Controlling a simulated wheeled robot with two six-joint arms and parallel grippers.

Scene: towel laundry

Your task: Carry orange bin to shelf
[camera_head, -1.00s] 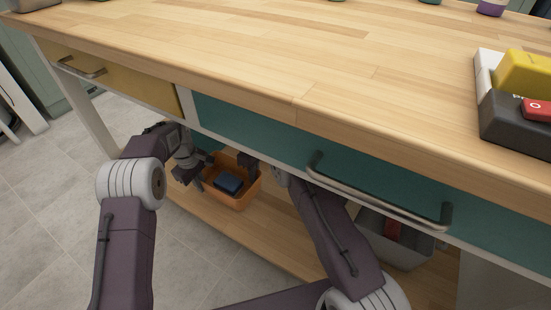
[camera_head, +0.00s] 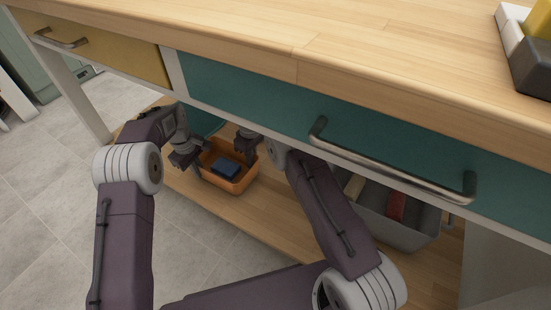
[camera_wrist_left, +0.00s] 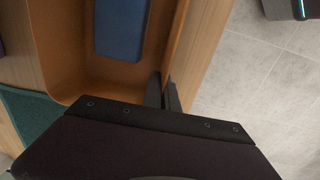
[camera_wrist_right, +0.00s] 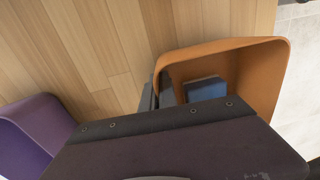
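The orange bin (camera_head: 211,179) is under the worktable, over the low wooden shelf board, with a dark blue folded item (camera_head: 226,168) inside. My left gripper (camera_head: 194,166) is at the bin's left side. In the left wrist view its fingers (camera_wrist_left: 163,92) sit close together on either side of the bin's wall (camera_wrist_left: 60,70). My right gripper (camera_head: 249,152) is at the bin's right side. In the right wrist view its fingers (camera_wrist_right: 157,97) pinch the bin's rim (camera_wrist_right: 225,46). Whether the bin's base touches the board is unclear.
The tabletop (camera_head: 240,30) and teal drawer (camera_head: 260,100) with its metal handle (camera_head: 395,175) overhang the arms. A grey bin (camera_head: 410,232) with a red item (camera_head: 396,206) stands on the same board to the right. Tiled floor (camera_head: 50,190) lies open at left.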

